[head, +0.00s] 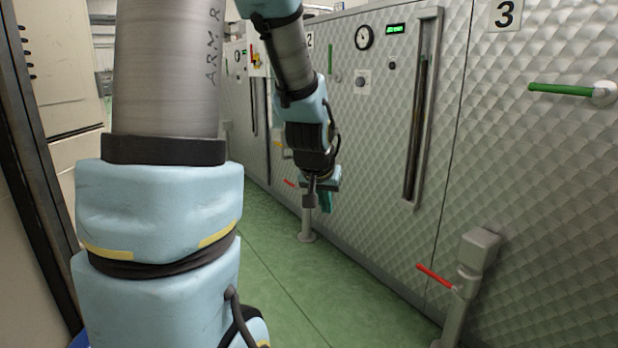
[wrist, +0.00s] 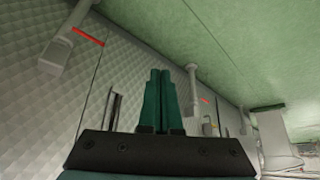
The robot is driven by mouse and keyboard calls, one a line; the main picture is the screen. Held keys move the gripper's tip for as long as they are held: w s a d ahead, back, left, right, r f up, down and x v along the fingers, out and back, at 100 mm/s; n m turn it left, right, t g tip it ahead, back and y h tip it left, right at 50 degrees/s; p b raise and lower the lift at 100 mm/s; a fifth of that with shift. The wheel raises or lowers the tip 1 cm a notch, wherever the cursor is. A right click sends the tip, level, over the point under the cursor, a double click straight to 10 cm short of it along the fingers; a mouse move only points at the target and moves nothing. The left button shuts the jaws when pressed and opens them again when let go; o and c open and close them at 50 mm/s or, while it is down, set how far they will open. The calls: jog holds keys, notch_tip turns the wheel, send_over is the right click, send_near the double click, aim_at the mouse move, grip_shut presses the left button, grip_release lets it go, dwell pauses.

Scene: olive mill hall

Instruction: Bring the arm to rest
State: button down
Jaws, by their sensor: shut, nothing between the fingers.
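My gripper (head: 326,200) hangs low in front of the quilted metal wall in the head view, its green fingers pointing down toward the floor. In the wrist view my gripper (wrist: 160,72) shows its two green fingers side by side, shut and empty. My arm fills the left of the head view and bends over from the top to the gripper. The gripper seems apart from the wall and the floor.
A quilted metal wall (head: 378,130) runs along the right, with a gauge (head: 364,37), a vertical sight slot (head: 420,110) and a green handle (head: 560,90). A post with a red lever (head: 435,276) stands before it. Green floor (head: 300,290) lies clear between.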

jog(key=s+a+f+n+g+y, duration=0.2)
jog(key=s+a+f+g, duration=0.2)
jog(key=s+a, duration=0.7)
notch_tip(320, 180, up, 26)
jog(key=s+p, duration=0.1)
jog(key=p, duration=2.5)
jog(key=shift+s+d+f, duration=0.15)
jog(key=shift+s+d, duration=0.1)
jog(key=shift+s, duration=0.1)
jog(key=c, duration=1.6)
grip_release()
